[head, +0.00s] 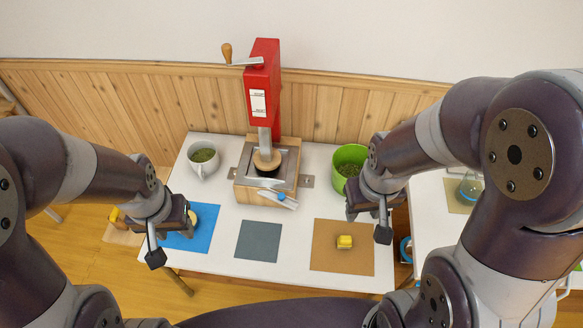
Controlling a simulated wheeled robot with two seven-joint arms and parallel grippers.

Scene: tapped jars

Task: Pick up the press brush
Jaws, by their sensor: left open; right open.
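I cannot tell for sure which thing is the press brush. A small yellow block-like thing (344,242) lies on the brown mat (325,262) at the front right of the white table. A white piece with a blue part (281,199) lies at the front of the press base. A yellow and dark thing (117,217) is at the far left, beside the table. My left gripper (173,237) is open over the blue mat, close to a round yellowish thing (195,216) that it partly hides. My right gripper (367,224) is open and empty, above and right of the yellow block.
A red press (262,85) stands on a wooden base at the back middle. A white cup (203,157) and a green pot (347,168), both with green contents, flank it. A grey mat (258,242) is bare. A second white table (437,215) stands at right.

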